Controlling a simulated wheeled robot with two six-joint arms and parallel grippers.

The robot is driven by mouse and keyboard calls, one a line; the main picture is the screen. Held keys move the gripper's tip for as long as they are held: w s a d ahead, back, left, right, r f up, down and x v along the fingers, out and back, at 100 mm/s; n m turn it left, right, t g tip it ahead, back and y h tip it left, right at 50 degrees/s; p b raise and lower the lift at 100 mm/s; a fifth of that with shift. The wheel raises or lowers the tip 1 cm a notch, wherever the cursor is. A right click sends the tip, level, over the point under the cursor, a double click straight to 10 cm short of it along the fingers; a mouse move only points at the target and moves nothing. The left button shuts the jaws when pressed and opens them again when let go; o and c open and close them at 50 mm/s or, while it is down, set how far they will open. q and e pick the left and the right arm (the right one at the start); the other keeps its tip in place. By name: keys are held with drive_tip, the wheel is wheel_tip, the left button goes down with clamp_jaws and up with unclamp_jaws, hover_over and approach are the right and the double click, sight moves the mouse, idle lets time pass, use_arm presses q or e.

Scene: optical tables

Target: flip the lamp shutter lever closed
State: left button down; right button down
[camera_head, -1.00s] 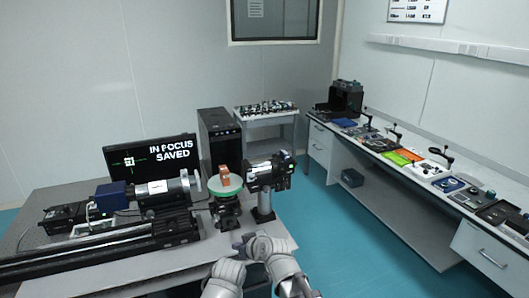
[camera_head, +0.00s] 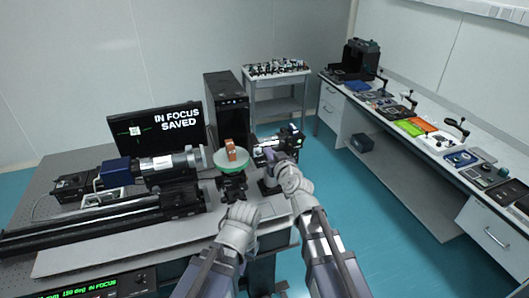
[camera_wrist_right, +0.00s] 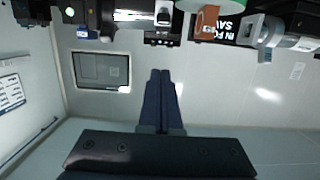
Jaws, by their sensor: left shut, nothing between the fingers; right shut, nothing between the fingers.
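The lamp (camera_head: 280,145), a dark boxy unit on a post, stands at the right end of the near optical table. It appears at the top of the right wrist view (camera_wrist_right: 132,16), upside down. I cannot clearly pick out its shutter lever. My right gripper (camera_head: 272,158) is shut and empty, in front of the lamp and partly covering it in the head view. In the right wrist view its closed fingers (camera_wrist_right: 160,73) point toward the lamp, with a gap visible. My left gripper (camera_head: 240,207) is shut and empty, lower, over the table's front part.
Left of the lamp, an orange block (camera_head: 230,150) stands on a green-rimmed round stage (camera_head: 228,165). A long rail (camera_head: 90,224) with optics and a monitor (camera_head: 158,130) reading "IN FOCUS SAVED" are further left. A black computer tower (camera_head: 226,105) stands behind.

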sight(257, 146)
drive_tip(key=b+x, duration=0.2)
drive_tip(key=x, duration=0.8)
drive_tip(key=shift+w+a, duration=0.1)
drive_tip(key=shift+w, duration=0.1)
drive_tip(key=s+f+b, duration=0.1)
drive_tip(key=f+b, duration=0.1)
drive_tip(key=shift+s+d+f, duration=0.25)
drive_tip(key=shift+s+f, duration=0.05)
drive_tip(key=shift+s, duration=0.1)
drive_tip(key=shift+s+d+f+b, duration=0.1)
drive_tip(key=shift+s+f+b, duration=0.25)
drive_tip(key=shift+b, duration=0.3)
drive_tip(key=shift+s+d+f+b, duration=0.1)
drive_tip(key=shift+s+f+b, duration=0.15)
drive_tip(key=shift+f+b, duration=0.2)
drive_tip(key=shift+s+d+f+b, duration=0.1)
drive_tip(key=shift+s+f+b, duration=0.1)
drive_tip(key=shift+f+b, duration=0.3)
drive_tip(key=shift+s+d+f+b, duration=0.1)
drive_tip(key=shift+s+f+b, duration=0.1)
drive_tip(key=shift+f+b, duration=0.25)
drive_tip(key=shift+r, duration=0.1)
